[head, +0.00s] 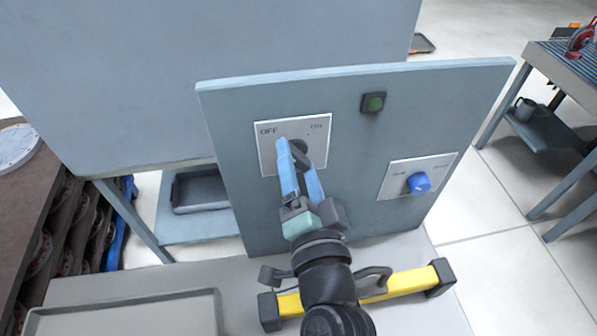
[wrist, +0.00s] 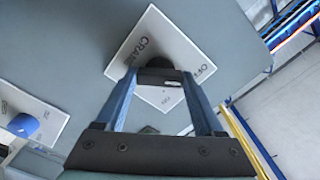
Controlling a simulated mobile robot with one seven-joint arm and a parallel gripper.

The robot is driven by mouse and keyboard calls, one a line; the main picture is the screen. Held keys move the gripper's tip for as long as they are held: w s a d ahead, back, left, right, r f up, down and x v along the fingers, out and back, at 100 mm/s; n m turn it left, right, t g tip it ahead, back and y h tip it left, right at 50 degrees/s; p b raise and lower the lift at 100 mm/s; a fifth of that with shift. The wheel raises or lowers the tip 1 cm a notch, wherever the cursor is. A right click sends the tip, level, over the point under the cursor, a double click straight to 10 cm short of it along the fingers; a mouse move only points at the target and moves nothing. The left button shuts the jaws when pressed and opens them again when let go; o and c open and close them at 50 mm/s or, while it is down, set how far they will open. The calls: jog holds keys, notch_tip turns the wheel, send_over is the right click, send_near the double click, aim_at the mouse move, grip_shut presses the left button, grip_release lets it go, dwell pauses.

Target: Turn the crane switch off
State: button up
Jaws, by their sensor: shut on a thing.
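The crane switch is a dark knob (wrist: 160,77) on a white plate (head: 318,134) fixed to the upright grey-blue panel. The plate reads OFF at its upper left in the head view, with a second, fainter label at its upper right. In the wrist view the words CRANE and OFF show on the plate (wrist: 140,42). My gripper (head: 294,150), with blue fingers, reaches up to the plate and is shut on the knob; in the wrist view its fingertips (wrist: 160,82) sit on either side of it. The fingers hide part of the knob, so I cannot tell which way it points.
A second white plate (head: 391,189) with a blue knob (head: 419,183) is to the lower right. A green button (head: 374,103) is above. A yellow bar (head: 400,284) lies low in front of the panel. A grey tray (head: 125,315) is at the lower left.

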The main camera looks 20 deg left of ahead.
jog(key=shift+n+b, duration=0.35)
jog(key=shift+n, duration=0.25)
jog(key=o, duration=1.4)
jog(key=shift+s+d+f+b, duration=0.15)
jog(key=shift+s+d+b, duration=0.2)
jog(key=shift+s, duration=0.15)
jog(key=shift+v, duration=5.9)
